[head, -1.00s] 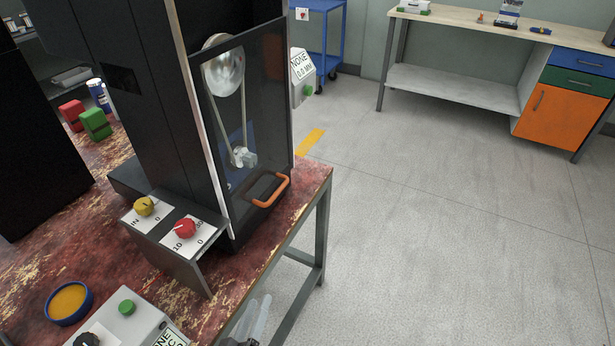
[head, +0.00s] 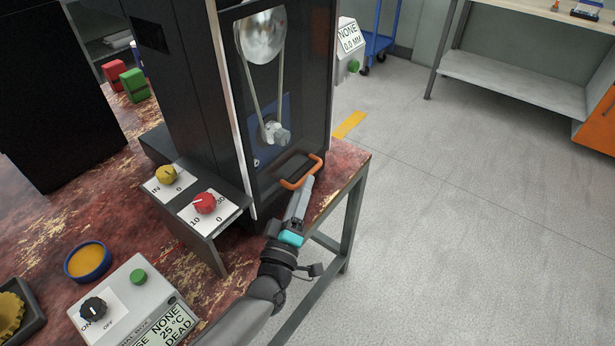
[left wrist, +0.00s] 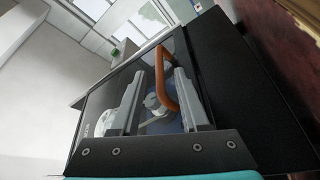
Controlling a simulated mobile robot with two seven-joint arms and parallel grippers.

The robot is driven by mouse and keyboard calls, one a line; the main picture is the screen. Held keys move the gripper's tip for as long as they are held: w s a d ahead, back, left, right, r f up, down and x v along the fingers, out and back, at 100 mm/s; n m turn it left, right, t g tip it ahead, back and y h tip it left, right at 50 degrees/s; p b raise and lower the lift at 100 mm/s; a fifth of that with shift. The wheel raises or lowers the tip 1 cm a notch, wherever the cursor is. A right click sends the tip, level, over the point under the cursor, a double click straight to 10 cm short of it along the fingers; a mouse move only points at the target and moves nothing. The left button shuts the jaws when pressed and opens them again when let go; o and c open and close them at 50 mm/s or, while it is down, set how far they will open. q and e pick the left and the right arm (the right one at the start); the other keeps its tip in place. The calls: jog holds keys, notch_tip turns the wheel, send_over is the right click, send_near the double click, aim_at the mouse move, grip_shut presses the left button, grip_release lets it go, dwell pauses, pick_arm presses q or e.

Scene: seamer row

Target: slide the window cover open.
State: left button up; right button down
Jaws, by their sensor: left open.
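The window cover (head: 308,95) is a dark clear panel on the front of a tall black machine, with a pulley and belt behind it. Its orange handle (head: 302,172) is a bent bar near the bottom. My left gripper (head: 305,184) is open just in front of the handle. In the left wrist view the handle (left wrist: 159,66) shows between the two fingers, closer to the right one, and the panel (left wrist: 122,82) lies beyond. I cannot tell whether a finger touches the handle. My right gripper is not in view.
A knob panel (head: 196,229) with yellow and red knobs juts out left of the gripper. A grey control box (head: 128,298) and a blue-rimmed round dish (head: 87,262) are on the worn red bench (head: 113,213). The floor to the right is open.

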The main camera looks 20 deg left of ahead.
pick_arm(q)
jog(key=x, duration=0.2)
jog(key=shift+w, duration=0.3)
jog(key=shift+w+r, duration=0.15)
jog(key=shift+w, duration=0.5)
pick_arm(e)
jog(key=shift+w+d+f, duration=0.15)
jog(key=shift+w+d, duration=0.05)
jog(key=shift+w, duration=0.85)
pick_arm(q)
jog(key=c, duration=0.3)
grip_shut()
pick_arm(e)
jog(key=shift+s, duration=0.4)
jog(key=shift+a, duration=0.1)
